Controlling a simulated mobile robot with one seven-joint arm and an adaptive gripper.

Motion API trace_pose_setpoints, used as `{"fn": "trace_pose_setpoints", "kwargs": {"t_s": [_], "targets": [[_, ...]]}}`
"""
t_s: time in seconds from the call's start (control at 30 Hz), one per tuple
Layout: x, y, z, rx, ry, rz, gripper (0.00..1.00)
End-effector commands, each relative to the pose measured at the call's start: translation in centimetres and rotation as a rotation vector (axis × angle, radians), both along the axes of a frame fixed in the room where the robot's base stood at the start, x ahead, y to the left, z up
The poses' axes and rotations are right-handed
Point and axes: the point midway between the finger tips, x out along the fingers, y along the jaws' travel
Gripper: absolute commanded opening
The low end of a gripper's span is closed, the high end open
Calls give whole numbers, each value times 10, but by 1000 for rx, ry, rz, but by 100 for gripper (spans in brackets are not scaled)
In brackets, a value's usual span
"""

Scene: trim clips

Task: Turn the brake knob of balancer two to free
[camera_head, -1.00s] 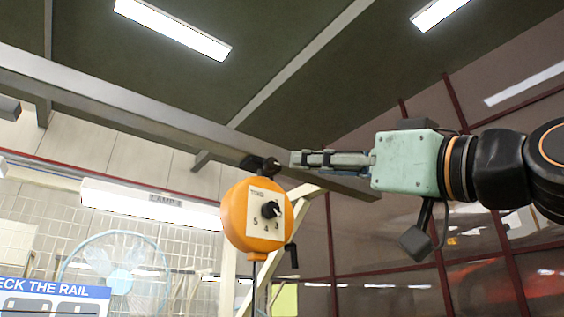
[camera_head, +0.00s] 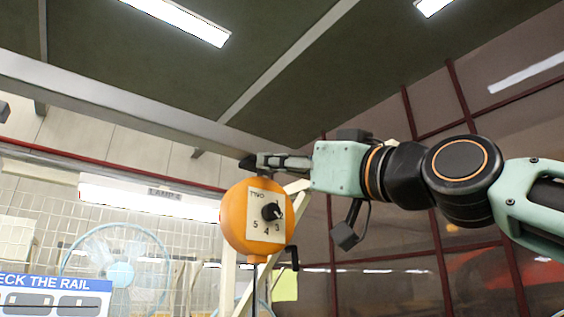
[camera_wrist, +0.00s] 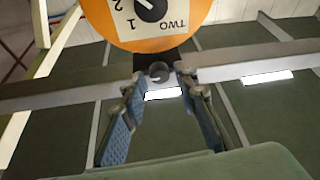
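Balancer two is an orange round housing (camera_head: 236,222) hanging under the rail, with a cream plate marked TWO and a ring of numbers. A black knob (camera_head: 271,211) sits on the plate; it also shows in the wrist view (camera_wrist: 151,8), cut by the top edge. A black crank-shaped lever (camera_head: 292,257) sticks out at the housing's lower right. My gripper (camera_head: 262,160) is just above the housing, beside its dark hanger. In the wrist view my gripper (camera_wrist: 165,85) is open, with the dark hanger (camera_wrist: 159,71) between or just beyond its fingertips. I cannot tell whether they touch.
A grey overhead rail (camera_head: 120,98) runs across above the balancer. A cream post (camera_head: 229,272) stands behind it. A blue fan (camera_head: 119,272) and a CHECK THE RAIL sign (camera_head: 55,284) are at lower left. The space in front of the plate looks clear.

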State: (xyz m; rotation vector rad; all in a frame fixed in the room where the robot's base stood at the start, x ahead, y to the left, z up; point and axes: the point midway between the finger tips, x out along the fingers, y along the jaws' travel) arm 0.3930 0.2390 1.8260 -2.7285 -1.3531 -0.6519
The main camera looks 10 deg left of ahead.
Motion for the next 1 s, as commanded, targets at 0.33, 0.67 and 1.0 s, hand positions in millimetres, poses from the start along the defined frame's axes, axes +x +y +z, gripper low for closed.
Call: {"fn": "trace_pose_setpoints", "kwargs": {"t_s": [0.33,0.67,1.0], "targets": [[0,0,0,-1,0,1,0],[0,-1,2,-49,-58,4,0],[2,-2,5,-222,-260,6,0]]}}
